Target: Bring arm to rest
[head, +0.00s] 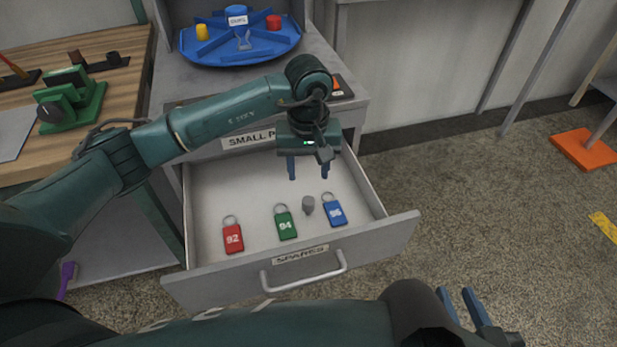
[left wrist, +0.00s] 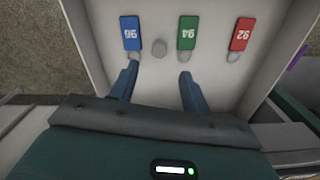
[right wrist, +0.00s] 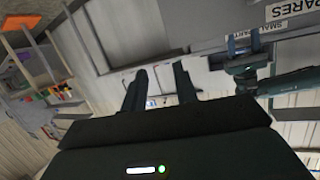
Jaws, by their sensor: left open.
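My left arm reaches over the open drawer marked SPARES (head: 225,272). My left gripper (head: 308,172) points down above the drawer, open and empty. In the left wrist view its blue fingers (left wrist: 158,72) are apart, with a small grey round object (left wrist: 159,48) beyond them on the drawer floor. My right gripper (head: 462,302) is at the bottom right of the head view, away from the drawer. In the right wrist view its fingers (right wrist: 160,82) are apart with nothing between them.
The drawer holds a red tag 92 (head: 233,238), a green tag 94 (head: 286,225) and a blue tag (head: 334,213). A blue round tray (head: 265,50) stands on the cabinet top. A wooden bench (head: 125,75) is at left. Open floor (head: 480,200) lies right.

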